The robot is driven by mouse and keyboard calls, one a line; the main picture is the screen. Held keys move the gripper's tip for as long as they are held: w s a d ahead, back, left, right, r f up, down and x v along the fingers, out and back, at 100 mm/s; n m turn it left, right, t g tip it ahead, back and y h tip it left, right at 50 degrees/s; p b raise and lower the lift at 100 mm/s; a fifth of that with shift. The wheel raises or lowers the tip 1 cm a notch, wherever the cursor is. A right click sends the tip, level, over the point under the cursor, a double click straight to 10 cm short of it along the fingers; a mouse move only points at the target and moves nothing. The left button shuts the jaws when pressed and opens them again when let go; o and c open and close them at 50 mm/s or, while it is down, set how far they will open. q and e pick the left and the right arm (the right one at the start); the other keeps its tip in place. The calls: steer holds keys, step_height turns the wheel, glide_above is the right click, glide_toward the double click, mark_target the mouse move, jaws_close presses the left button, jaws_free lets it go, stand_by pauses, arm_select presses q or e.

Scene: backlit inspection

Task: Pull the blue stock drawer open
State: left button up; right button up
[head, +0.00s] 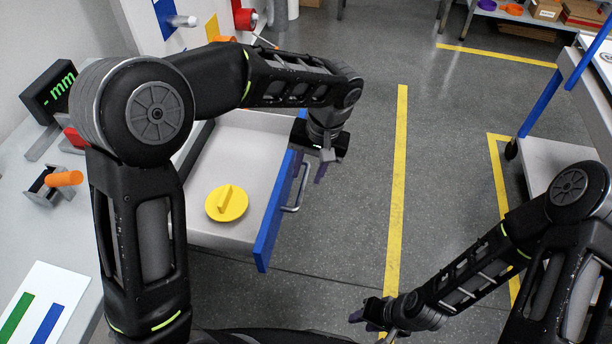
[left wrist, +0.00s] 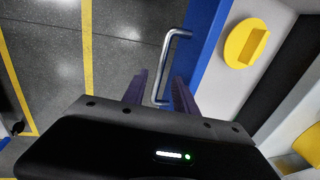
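The blue-fronted drawer (head: 267,228) stands pulled out from the bench, its grey interior showing. A yellow round piece with a raised grip (head: 227,203) lies inside it. The metal bar handle (head: 299,190) is on the blue front; it also shows in the left wrist view (left wrist: 169,50). My left gripper (head: 322,168) is at the far end of the handle. In the left wrist view its two fingers (left wrist: 159,92) are apart, with the handle's end between them in the picture; contact cannot be told. My right gripper (head: 371,322) is low at the front, away from the drawer.
The bench top (head: 45,215) at left carries a display reading mm (head: 52,92), an orange cylinder in a holder (head: 64,179) and a card with green and blue bars (head: 38,308). Open floor with yellow lines (head: 398,180) lies right of the drawer. A blue-framed cart (head: 545,100) stands at right.

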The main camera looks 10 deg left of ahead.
arm_select(q)
steer(key=r, duration=0.4)
steer(key=shift+d+r, duration=0.15)
steer(key=shift+d, duration=0.25)
